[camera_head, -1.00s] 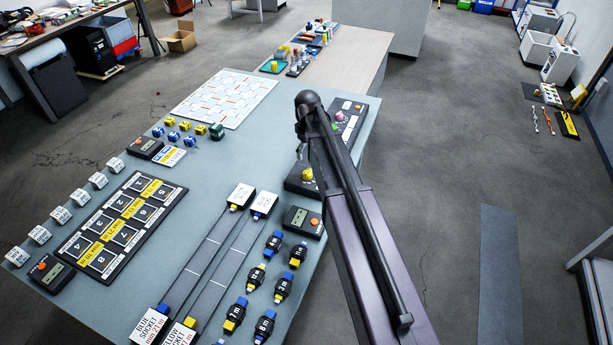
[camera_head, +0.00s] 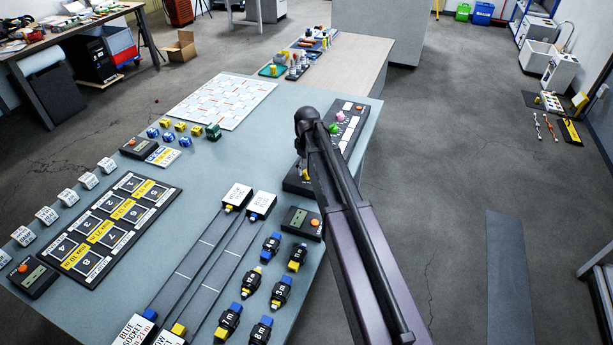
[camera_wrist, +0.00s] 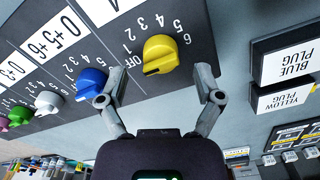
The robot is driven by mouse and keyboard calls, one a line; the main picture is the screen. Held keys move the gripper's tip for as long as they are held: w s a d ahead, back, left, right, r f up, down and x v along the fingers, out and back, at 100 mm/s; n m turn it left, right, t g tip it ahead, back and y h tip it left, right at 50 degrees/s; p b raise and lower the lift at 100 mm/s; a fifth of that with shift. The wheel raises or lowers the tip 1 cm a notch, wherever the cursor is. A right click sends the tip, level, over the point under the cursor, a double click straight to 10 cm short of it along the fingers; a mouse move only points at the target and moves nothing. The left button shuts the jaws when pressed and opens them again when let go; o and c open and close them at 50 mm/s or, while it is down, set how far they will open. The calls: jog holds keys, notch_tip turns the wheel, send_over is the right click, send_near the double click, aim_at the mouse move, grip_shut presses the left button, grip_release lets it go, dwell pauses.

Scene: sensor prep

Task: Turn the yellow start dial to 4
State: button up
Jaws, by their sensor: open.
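The yellow start dial (camera_wrist: 160,55) sits on a dark panel (camera_wrist: 158,105) in the wrist view. Its ring of marks runs from OFF through 1 to 6. The dark mark on the dial is at its lower left, near OFF. My gripper (camera_wrist: 160,82) is open, one finger on each side of the dial and a little below it in the picture; nothing is between the fingers. I cannot tell whether a finger touches the panel. In the head view the yellow dial (camera_head: 305,172) is partly hidden behind my arm, and my gripper's fingers do not show.
A blue dial (camera_wrist: 91,82) is close beside my left finger. White, green and pink dials continue farther left. Blue and yellow plug blocks (camera_wrist: 287,60) are at the right. The bench (camera_head: 225,165) holds a board of numbered squares (camera_head: 110,232) and several plugs.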

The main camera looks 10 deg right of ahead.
jog(key=shift+f+b, duration=0.75)
jog(key=shift+f, duration=0.25)
jog(key=c, duration=1.2)
